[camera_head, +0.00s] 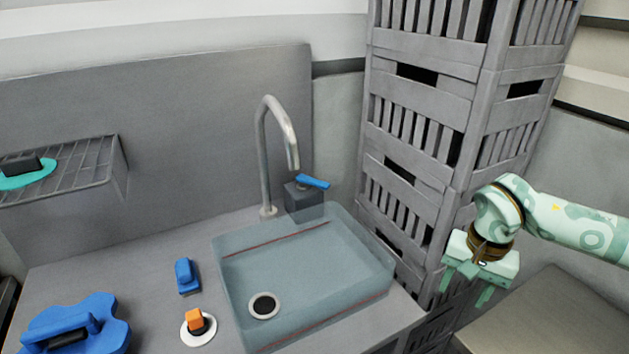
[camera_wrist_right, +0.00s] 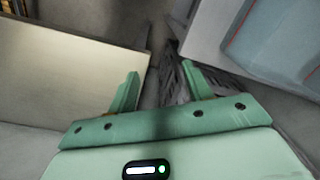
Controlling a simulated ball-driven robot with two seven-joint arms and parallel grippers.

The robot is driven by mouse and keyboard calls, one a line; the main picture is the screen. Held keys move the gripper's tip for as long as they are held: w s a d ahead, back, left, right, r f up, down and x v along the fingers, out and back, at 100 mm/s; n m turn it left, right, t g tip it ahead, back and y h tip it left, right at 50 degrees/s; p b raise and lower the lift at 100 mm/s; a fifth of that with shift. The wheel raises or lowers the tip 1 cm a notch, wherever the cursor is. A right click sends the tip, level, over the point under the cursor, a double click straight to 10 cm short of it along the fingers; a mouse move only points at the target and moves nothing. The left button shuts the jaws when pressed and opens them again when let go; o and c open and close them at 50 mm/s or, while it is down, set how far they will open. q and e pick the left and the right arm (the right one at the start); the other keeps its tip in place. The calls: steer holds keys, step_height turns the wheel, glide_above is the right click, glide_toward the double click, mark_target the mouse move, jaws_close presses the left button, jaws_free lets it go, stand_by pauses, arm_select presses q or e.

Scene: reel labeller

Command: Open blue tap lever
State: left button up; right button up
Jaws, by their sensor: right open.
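The blue tap lever (camera_head: 313,182) sits on top of a dark grey block (camera_head: 304,202) behind the sink, beside the base of the curved grey tap (camera_head: 264,150). The lever points to the right and slightly down in the head view. My right gripper (camera_head: 468,290) is open and empty, to the right of the sink, well apart from the lever. In the right wrist view its two green fingers (camera_wrist_right: 160,88) are spread with nothing between them. The lever does not show in the wrist view. My left gripper is not in view.
The clear bluish sink basin (camera_head: 345,262) has a dark drain (camera_head: 263,305). Tall grey stacked crates (camera_head: 418,100) stand right of the tap, close to my right gripper. Blue items (camera_head: 187,276) and an orange-topped piece (camera_head: 196,320) lie on the left counter. A wire shelf (camera_head: 90,172) hangs left.

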steer(key=shift+d+r+h, duration=0.25)
steer(key=shift+d+h, duration=0.05)
steer(key=shift+d, duration=0.45)
